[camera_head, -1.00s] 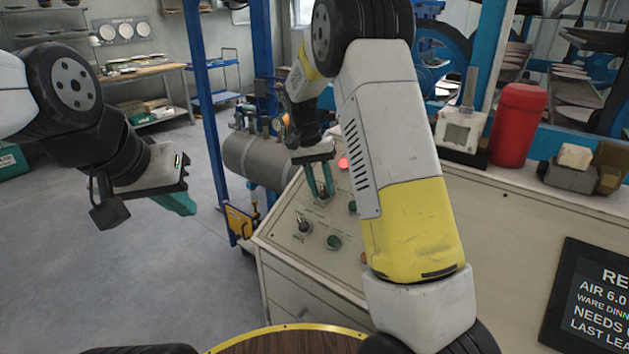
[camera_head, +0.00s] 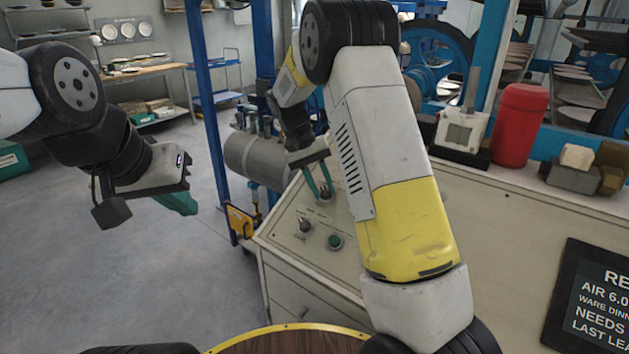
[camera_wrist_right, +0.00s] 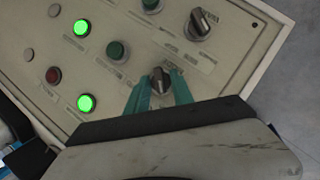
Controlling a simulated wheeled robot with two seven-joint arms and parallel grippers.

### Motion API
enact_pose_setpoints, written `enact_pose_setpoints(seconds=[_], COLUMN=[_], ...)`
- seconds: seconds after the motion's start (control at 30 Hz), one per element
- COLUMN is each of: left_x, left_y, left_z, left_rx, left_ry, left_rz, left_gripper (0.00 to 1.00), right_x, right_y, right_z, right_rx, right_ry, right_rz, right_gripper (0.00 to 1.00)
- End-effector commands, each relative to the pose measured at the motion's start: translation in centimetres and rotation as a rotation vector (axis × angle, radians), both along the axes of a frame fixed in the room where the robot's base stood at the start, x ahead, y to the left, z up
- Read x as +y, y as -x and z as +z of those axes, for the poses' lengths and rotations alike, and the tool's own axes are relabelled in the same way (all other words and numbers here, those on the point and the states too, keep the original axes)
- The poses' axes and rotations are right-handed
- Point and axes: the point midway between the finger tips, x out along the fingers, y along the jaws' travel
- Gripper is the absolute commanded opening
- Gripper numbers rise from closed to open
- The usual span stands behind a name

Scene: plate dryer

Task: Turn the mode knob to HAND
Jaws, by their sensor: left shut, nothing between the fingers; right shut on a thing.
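The control panel (camera_head: 290,237) is a cream sloped face with knobs and buttons. My right gripper (camera_head: 326,192) reaches down to it and is shut on a dark knob (camera_wrist_right: 160,80), one green finger on each side. The knob's pointer looks roughly upright in the right wrist view, but its label is too small to read. A second dark knob (camera_wrist_right: 201,22) sits up and to the right in that view; it also shows in the head view (camera_head: 305,226). I cannot read which knob is the mode knob. My left gripper (camera_head: 182,203) is shut and empty, away from the panel at the left.
Lit green buttons (camera_wrist_right: 81,28) and a dark red button (camera_wrist_right: 53,75) lie left of the held knob in the wrist view. Dark green buttons (camera_wrist_right: 117,50) sit nearby. A red canister (camera_head: 519,125) stands on the cabinet top. A blue post (camera_head: 205,100) rises behind the panel.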

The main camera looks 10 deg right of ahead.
Motion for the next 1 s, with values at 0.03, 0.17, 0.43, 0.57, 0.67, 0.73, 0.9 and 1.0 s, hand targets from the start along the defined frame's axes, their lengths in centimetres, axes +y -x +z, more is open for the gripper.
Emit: enact_pose_setpoints(seconds=[0.03, 0.17, 0.43, 0.57, 0.67, 0.73, 0.9, 1.0], left_x=[0.0, 0.0, 0.0, 0.0, 0.0, 0.0, 0.0, 0.0], left_y=[0.0, 0.0, 0.0, 0.0, 0.0, 0.0, 0.0, 0.0], left_z=[0.0, 0.0, 0.0, 0.0, 0.0, 0.0, 0.0, 0.0], left_rx=[0.0, 0.0, 0.0, 0.0, 0.0, 0.0, 0.0, 0.0], left_ry=[0.0, 0.0, 0.0, 0.0, 0.0, 0.0, 0.0, 0.0], left_rz=[0.0, 0.0, 0.0, 0.0, 0.0, 0.0, 0.0, 0.0], left_gripper=[0.0, 0.0, 0.0, 0.0, 0.0, 0.0, 0.0, 0.0], right_x=[0.0, 0.0, 0.2, 0.8, 1.4, 1.9, 2.6, 2.8], right_y=[0.0, 0.0, -0.1, -0.4, -0.8, -0.9, -1.2, -1.3], right_z=[0.0, 0.0, 0.4, 2.0, 3.7, 4.8, 6.6, 7.1], right_rx=[0.0, 0.0, -0.002, -0.004, -0.004, -0.003, 0.0, 0.0], right_ry=[-0.001, -0.001, -0.001, -0.002, -0.002, -0.002, -0.001, -0.001], right_rz=[0.001, 0.001, 0.001, 0.001, 0.001, 0.002, 0.002, 0.002], right_gripper=[0.0, 0.35, 0.35, 0.35, 0.35, 0.35, 0.35, 0.35])
